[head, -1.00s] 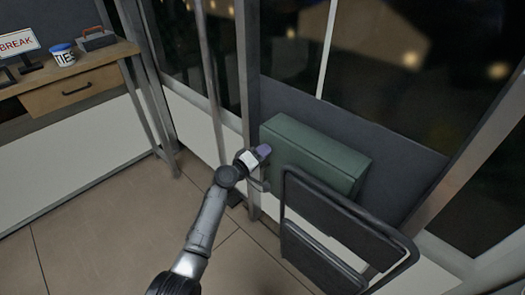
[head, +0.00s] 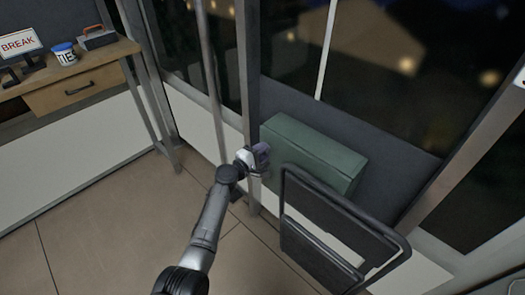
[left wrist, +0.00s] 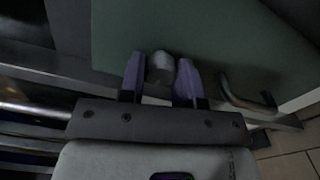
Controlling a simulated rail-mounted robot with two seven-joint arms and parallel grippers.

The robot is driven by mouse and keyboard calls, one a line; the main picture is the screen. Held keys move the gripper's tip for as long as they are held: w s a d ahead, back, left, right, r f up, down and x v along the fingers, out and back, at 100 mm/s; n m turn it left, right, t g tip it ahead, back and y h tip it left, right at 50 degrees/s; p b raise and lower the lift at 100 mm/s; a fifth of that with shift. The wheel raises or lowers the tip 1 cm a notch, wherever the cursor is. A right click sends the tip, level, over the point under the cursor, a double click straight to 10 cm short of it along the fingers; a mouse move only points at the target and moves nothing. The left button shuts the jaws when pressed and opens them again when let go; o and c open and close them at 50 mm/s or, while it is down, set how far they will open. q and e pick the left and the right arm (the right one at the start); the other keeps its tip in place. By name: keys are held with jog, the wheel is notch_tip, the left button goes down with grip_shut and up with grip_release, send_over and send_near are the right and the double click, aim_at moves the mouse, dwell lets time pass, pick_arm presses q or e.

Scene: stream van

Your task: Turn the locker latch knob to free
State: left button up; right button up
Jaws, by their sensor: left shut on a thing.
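The locker (head: 318,148) is a green box against the wall in the head view; its green front fills much of the left wrist view (left wrist: 215,40). The latch knob (left wrist: 160,66) is a short grey cylinder at that front. My left gripper (head: 262,152) is at the locker's left end. In the left wrist view its two purple fingers (left wrist: 161,75) are on either side of the knob, shut on it. The knob's turn angle cannot be read. In the head view the fingers hide the knob. My right gripper is not in view.
A curved metal handle (left wrist: 248,95) sticks out to the right of the knob. A desk (head: 75,85) is at far left. The floor is open.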

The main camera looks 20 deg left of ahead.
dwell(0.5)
pick_arm(q)
jog(key=o, duration=0.9)
jog(key=shift+o, duration=0.2)
jog(key=shift+s+a, duration=0.1)
jog(key=shift+s, duration=0.1)
jog(key=p+v, duration=0.5)
jog(key=v, duration=0.8)
jog(key=shift+s, duration=0.25)
